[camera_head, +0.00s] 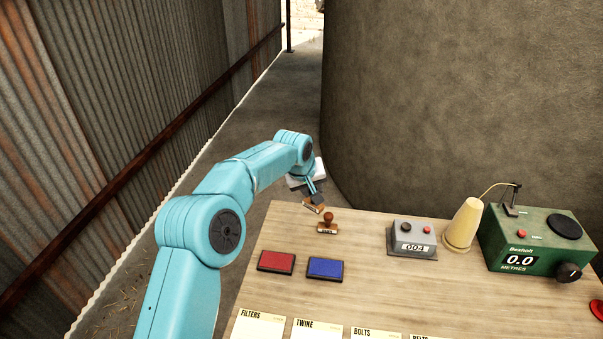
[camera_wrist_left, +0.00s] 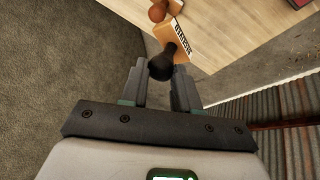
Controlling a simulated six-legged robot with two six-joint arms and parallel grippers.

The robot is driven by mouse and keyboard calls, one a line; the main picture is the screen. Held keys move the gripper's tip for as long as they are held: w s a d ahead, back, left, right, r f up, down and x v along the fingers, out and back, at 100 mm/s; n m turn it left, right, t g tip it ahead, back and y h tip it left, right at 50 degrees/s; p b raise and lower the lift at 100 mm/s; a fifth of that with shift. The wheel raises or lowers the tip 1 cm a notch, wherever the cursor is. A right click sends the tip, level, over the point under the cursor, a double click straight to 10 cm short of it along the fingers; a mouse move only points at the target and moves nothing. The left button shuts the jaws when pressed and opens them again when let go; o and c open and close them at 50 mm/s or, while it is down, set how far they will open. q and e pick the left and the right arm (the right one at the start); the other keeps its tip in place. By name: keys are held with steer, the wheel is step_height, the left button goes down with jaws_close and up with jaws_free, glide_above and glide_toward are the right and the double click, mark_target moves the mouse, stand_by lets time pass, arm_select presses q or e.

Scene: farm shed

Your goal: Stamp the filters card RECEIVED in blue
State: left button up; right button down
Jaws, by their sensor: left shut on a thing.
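My left gripper (camera_head: 314,192) is at the far left corner of the table. It is shut on the dark knob of a dark-handled stamp (camera_head: 313,207), whose wooden block (camera_wrist_left: 174,42) carries a label too small to read surely. I cannot tell whether this stamp touches the table. A brown-handled stamp (camera_head: 328,223) stands upright just nearer; its knob also shows in the left wrist view (camera_wrist_left: 158,11). The blue ink pad (camera_head: 325,268) lies right of the red ink pad (camera_head: 276,261). The filters card (camera_head: 258,326) is at the near left, cut by the picture edge. My right gripper is out of view.
Cards for twine (camera_head: 316,330), bolts (camera_head: 374,335) and belts line the near edge. A grey counter box (camera_head: 412,238), a cream cone (camera_head: 462,225) and a green metres device (camera_head: 535,245) stand to the right. The table middle is clear.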

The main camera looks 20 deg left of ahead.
arm_select(q)
steer(key=shift+s+d+f+m+h+b, duration=0.7)
steer(key=shift+s+d+f+m+b, duration=1.5)
steer(key=shift+s+d, duration=2.55)
steer(key=shift+n, duration=0.7)
steer(key=shift+s+a+f+b, duration=0.25)
steer(key=shift+f+b, duration=0.5)
steer(key=shift+b, duration=0.05)
steer(key=shift+s+a+f+b, duration=0.2)
steer(key=shift+f+b, duration=0.5)
steer(key=shift+b, duration=0.05)
steer(key=shift+s+a+f+b, duration=0.25)
steer(key=shift+f+b, duration=0.5)
steer(key=shift+b, duration=0.05)
steer(key=shift+f+b, duration=0.6)
steer(key=shift+f, duration=0.05)
step_height(320, 180, up, 7)
steer(key=p, duration=0.4)
steer(key=shift+p, duration=0.3)
